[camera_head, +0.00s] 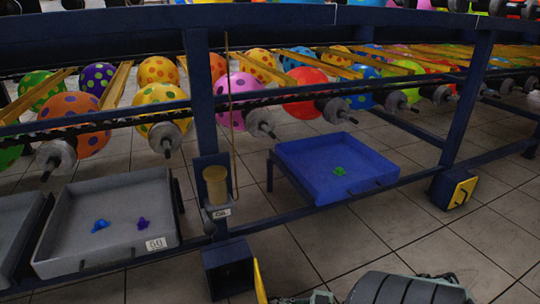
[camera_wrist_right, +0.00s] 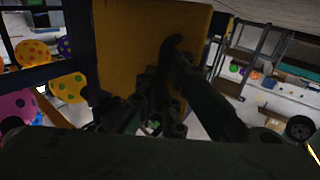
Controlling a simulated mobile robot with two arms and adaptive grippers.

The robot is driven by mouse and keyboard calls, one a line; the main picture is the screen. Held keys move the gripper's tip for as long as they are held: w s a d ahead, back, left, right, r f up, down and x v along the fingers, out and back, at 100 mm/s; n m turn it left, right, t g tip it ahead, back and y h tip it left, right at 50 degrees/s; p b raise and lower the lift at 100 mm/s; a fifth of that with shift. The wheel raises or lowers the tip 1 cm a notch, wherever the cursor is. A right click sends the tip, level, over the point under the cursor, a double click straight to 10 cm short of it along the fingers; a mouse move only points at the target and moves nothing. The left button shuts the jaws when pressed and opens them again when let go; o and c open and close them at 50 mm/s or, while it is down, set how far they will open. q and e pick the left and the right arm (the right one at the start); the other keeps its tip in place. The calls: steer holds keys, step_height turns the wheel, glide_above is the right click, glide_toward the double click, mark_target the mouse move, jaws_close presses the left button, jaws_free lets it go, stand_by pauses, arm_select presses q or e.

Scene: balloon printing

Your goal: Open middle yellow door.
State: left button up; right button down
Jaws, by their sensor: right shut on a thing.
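The middle yellow door (camera_head: 260,281) shows as a narrow strip at the bottom of the head view, at the right side of a dark blue box (camera_head: 228,268). It is seen nearly edge-on; its exact angle to the box is unclear. In the right wrist view the yellow door (camera_wrist_right: 125,50) fills the upper middle, with a dark hooked handle (camera_wrist_right: 174,45) on its face. My right gripper (camera_wrist_right: 165,88) is shut on the handle; its fingertips are dark and hard to make out. My left gripper is not in view.
Another yellow door (camera_head: 463,192) is on a box at the right. A blue tray (camera_head: 325,185) and a grey tray (camera_head: 60,240) sit on the low frame. Rollers with balloons run above. Tiled floor (camera_head: 400,225) is clear in front of the right side.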

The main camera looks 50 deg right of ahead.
steer(key=shift+s+f, duration=0.15)
steer(key=shift+s, duration=0.15)
steer(key=c, duration=2.2)
jaws_free()
steer(key=shift+o, duration=0.2)
steer(key=shift+d, duration=0.1)
steer(key=v, duration=1.2)
